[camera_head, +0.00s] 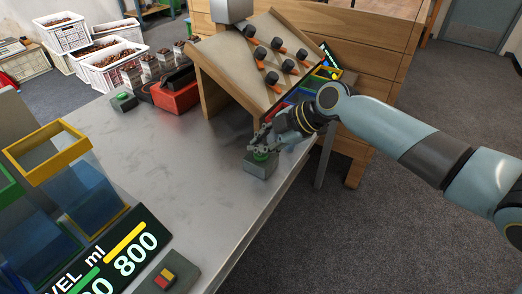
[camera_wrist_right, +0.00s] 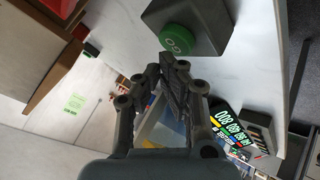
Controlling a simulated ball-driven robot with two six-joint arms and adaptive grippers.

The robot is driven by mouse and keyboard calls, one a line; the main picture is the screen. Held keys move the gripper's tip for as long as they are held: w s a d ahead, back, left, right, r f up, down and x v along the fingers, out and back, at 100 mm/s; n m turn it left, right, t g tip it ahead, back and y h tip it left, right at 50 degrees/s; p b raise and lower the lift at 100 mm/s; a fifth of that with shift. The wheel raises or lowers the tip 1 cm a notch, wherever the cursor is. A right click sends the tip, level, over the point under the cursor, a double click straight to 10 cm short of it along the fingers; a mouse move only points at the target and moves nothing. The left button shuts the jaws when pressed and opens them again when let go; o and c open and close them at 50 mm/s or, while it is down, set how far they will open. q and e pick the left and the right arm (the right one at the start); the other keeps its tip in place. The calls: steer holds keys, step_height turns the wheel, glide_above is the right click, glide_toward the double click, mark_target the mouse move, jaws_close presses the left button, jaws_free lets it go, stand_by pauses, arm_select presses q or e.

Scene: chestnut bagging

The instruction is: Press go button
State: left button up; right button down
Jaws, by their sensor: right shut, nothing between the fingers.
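The go button is a green round cap on a small grey box (camera_head: 261,170) near the table's right edge. In the right wrist view the green cap (camera_wrist_right: 177,40) shows its white lettering at the top. My right gripper (camera_head: 262,148) is shut and empty. In the head view its fingertips are over the cap and partly hide it. In the right wrist view the fingertips (camera_wrist_right: 168,64) are close to the cap's edge. I cannot tell whether they touch it. My left gripper is not in view.
A slanted wooden board (camera_head: 236,62) with several dark knobs stands behind the button. A second green button box (camera_head: 123,102) and a red bin (camera_head: 178,99) are at the back left. A level display (camera_head: 112,254) and yellow-rimmed container (camera_head: 42,168) stand front left. The table middle is clear.

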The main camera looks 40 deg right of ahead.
mark_target(260, 155)
steer(key=shift+r, duration=0.25)
steer(key=shift+r+p, duration=1.85)
steer(key=shift+r, duration=0.65)
